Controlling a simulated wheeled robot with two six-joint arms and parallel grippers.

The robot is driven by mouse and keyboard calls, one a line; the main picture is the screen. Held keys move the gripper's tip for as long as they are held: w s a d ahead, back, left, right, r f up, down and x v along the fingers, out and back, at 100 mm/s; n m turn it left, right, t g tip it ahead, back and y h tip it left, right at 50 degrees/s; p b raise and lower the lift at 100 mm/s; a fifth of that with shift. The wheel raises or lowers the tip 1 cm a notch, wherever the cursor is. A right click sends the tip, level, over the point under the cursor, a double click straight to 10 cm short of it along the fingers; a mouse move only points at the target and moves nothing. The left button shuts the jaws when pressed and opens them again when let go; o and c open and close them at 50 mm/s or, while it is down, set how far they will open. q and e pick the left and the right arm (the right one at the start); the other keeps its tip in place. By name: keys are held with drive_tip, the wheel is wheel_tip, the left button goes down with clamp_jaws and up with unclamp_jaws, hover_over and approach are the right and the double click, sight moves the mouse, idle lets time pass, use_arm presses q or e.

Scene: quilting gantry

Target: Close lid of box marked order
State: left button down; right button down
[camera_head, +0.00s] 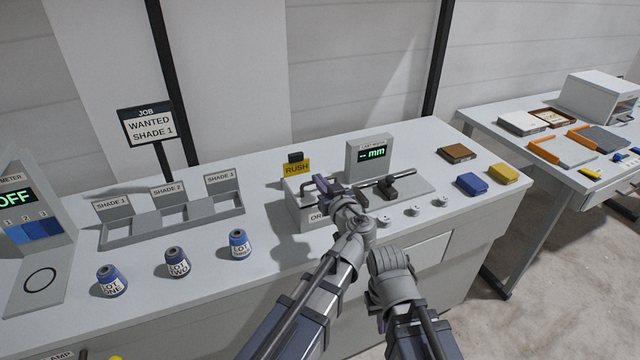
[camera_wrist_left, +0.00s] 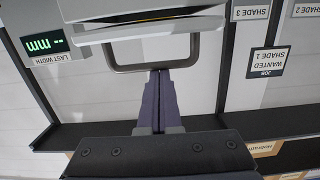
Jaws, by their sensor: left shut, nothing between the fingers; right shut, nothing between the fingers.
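The pale box marked "ORDER" (camera_head: 303,219) sits near the middle of the bench in the head view. Its front label is partly covered by my left arm. A dark loop handle also shows in the left wrist view (camera_wrist_left: 112,57), against the pale edge of the lid (camera_wrist_left: 150,28). My left gripper (camera_head: 322,184) is over the box, shut and empty. In the wrist view its fingertips (camera_wrist_left: 160,73) are at the handle's bar; I cannot tell whether they touch. How far the lid stands open is unclear.
A yellow "RUSH" tag (camera_head: 296,167) stands behind the box. A width display (camera_head: 368,154) and a dark-and-metal gauge (camera_head: 390,186) are to its right. Blue thread spools (camera_head: 176,262) and a shade rack (camera_head: 175,218) are left. A second table (camera_head: 545,165) stands at right.

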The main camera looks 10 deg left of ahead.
use_arm(q)
drive_tip(key=shift+s+d+f, duration=0.15)
drive_tip(key=shift+s+f, duration=0.05)
drive_tip(key=shift+f, duration=0.25)
drive_tip(key=shift+s+f+b, duration=0.1)
drive_tip(key=shift+b, duration=0.2)
